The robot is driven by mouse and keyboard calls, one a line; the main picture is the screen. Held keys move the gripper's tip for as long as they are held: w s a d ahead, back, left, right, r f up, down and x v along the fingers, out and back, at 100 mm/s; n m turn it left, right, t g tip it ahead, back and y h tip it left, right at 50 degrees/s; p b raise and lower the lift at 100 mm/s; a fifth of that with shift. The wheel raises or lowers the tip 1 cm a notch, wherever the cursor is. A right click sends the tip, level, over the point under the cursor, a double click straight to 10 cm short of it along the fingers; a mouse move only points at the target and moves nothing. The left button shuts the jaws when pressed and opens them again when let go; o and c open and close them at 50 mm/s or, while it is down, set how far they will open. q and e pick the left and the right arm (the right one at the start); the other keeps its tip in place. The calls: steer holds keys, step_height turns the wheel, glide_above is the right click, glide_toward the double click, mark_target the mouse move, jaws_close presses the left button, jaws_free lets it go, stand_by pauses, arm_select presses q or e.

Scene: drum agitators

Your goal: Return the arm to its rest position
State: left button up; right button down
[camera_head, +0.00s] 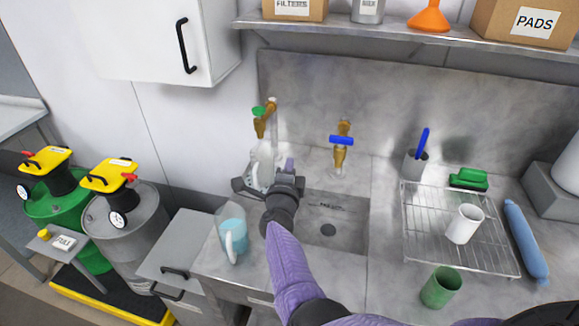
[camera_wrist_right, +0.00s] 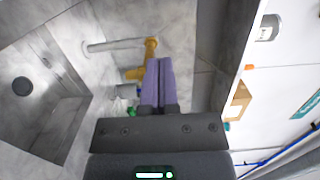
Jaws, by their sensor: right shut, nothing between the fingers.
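My right arm (camera_head: 290,265), with a purple sleeve, reaches up from the bottom of the head view over the front of the steel sink (camera_head: 345,215). My right gripper (camera_head: 289,166) is dark with purple fingers and hangs near the sink's left side, in front of the green-handled brass tap (camera_head: 262,118). In the right wrist view the two purple fingers (camera_wrist_right: 158,85) lie together with nothing between them. A brass tap (camera_wrist_right: 150,50) shows just beyond them. A pale translucent thing (camera_head: 263,160) is partly hidden behind the gripper. My left gripper is not in view.
A clear pitcher of blue liquid (camera_head: 232,236) stands left of my arm. A blue-handled tap (camera_head: 341,150), a drying rack (camera_head: 490,245) with a white cup (camera_head: 464,224), and a green cup (camera_head: 440,288) are to the right. A shelf (camera_head: 400,46) hangs above. Drums (camera_head: 130,225) stand left.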

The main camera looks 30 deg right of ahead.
steer(key=s+a+f+n+g+y, duration=0.1)
steer(key=s+a+f+n+y, duration=0.25)
steer(key=s+n+y, duration=0.45)
steer(key=s+a+f+n+g+y, duration=0.1)
steer(key=s+a+f+n+y, duration=0.3)
steer(key=n, duration=0.8)
steer(key=s+a+n+g+h, duration=0.15)
steer(key=s+n+g, duration=0.3)
steer(key=s, duration=0.55)
steer(key=s+a+n+g+y, duration=0.1)
steer(key=s+a+n+g, duration=0.3)
steer(key=s, duration=0.7)
step_height(320, 180, down, 27)
steer(key=s+d+m+g+b, duration=0.1)
steer(key=s+d+g+b, duration=0.15)
steer(key=b, duration=0.65)
arm_select(q)
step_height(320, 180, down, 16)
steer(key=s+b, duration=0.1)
steer(key=b, duration=0.6)
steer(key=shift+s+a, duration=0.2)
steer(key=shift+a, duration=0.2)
arm_select(e)
steer(key=s+d+f, duration=0.1)
steer(key=s+f, duration=0.6)
steer(key=f, duration=0.2)
steer(key=s+d+f+g+h, duration=0.1)
steer(key=s+f, duration=0.6)
steer(key=f, duration=0.2)
steer(key=shift+d, duration=0.2)
